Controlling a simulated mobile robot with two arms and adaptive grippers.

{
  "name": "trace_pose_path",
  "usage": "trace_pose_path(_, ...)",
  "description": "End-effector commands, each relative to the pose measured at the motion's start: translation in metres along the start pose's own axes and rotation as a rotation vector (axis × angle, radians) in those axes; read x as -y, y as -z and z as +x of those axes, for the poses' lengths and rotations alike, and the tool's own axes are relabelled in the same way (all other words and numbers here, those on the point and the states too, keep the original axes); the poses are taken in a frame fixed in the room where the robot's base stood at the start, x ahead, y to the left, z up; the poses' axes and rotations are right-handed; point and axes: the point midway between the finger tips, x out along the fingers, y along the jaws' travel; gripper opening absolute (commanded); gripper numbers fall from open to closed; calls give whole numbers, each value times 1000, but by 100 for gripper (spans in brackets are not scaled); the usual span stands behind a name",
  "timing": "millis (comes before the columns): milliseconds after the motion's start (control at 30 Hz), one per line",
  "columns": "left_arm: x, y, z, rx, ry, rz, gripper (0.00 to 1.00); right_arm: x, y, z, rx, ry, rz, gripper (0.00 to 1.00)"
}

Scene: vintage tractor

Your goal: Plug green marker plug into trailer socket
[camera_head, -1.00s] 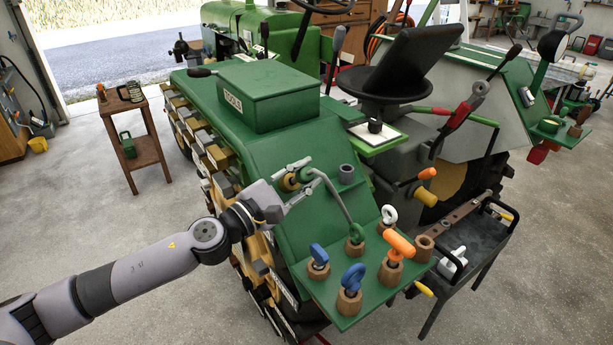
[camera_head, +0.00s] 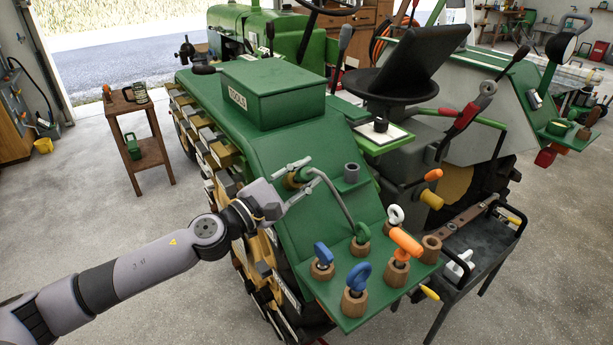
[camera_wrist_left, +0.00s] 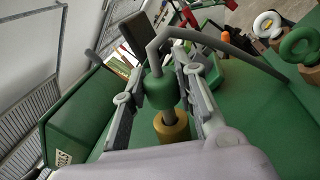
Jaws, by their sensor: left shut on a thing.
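My left gripper (camera_head: 308,177) is shut on the green plug (camera_wrist_left: 160,90), over the tractor's green fender. The plug lies between its two fingers in the left wrist view. A grey pin runs from the plug to a brass-yellow cylinder (camera_wrist_left: 172,127), which also shows at the gripper in the head view (camera_head: 291,181). I cannot tell whether that cylinder is a socket or how deep the pin sits. A grey cable (camera_head: 338,202) arches from the plug to a green piece (camera_head: 362,232) in a wooden holder. My right gripper is not in view.
The fender's lower shelf carries blue-handled pieces (camera_head: 358,276), an orange-handled one (camera_head: 404,243) and a white ring (camera_head: 396,215) in wooden holders. A green toolbox (camera_head: 265,95) sits above. A black cart (camera_head: 470,240) stands at right.

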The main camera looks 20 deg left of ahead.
Motion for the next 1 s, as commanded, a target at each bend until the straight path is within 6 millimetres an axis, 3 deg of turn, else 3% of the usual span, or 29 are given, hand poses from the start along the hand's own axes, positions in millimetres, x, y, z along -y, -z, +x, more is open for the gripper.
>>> trace_pose_path(433,0,12,0,1,-2,1,0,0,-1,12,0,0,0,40)
trace_pose_path(467,-1,11,0,1,-2,1,27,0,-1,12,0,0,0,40)
trace_pose_path(800,-1,11,0,0,-1,0,50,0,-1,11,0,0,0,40)
trace_pose_path(1000,0,11,0,0,-1,0,50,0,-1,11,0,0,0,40)
